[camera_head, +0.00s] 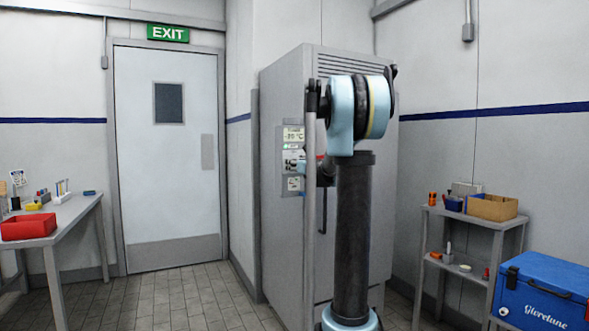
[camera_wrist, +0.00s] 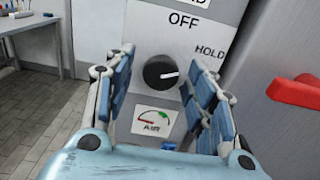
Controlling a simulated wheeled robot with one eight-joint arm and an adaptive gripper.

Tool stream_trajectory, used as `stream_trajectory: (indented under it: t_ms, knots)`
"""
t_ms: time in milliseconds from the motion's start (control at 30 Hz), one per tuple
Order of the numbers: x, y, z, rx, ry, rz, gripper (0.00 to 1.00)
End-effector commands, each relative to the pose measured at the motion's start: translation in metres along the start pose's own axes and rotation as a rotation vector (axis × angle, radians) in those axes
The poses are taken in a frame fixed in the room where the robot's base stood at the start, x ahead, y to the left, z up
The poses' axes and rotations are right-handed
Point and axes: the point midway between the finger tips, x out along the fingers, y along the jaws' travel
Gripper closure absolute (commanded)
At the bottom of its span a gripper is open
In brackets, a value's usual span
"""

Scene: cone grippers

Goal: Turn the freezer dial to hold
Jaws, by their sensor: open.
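In the head view my arm hides most of the gripper.
An "AIR" gauge (camera_wrist: 154,117) is below the dial. A red handle (camera_wrist: 295,91) sticks out to the right. A table with a red bin (camera_head: 28,226) stands left; a shelf (camera_head: 470,222) and blue cooler (camera_head: 545,292) stand right. The floor before the door (camera_head: 170,160) is clear.

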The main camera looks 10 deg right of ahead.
Motion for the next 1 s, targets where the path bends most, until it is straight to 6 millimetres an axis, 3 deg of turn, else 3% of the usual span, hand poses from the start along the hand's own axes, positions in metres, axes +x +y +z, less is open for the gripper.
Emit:
stream_trajectory:
  t_ms: [33, 233, 833, 867, 900, 933, 1000]
  knots:
    - [-0.0001, -0.0001, 0.0000, 0.000, 0.000, 0.000, 0.49]
    - [-0.0002, -0.0001, 0.0000, 0.000, 0.000, 0.000, 0.93]
    - [-0.0002, -0.0001, 0.0001, -0.071, 0.000, 0.001, 0.93]
    - [-0.0001, 0.0000, 0.0001, -0.070, 0.000, 0.001, 0.67]
    - [-0.0001, 0.0000, 0.0001, -0.070, 0.000, 0.001, 0.58]
    - [-0.0002, 0.0000, 0.0001, -0.070, 0.000, 0.001, 0.51]
    - [-0.0002, 0.0000, 0.0001, -0.070, 0.000, 0.001, 0.49]
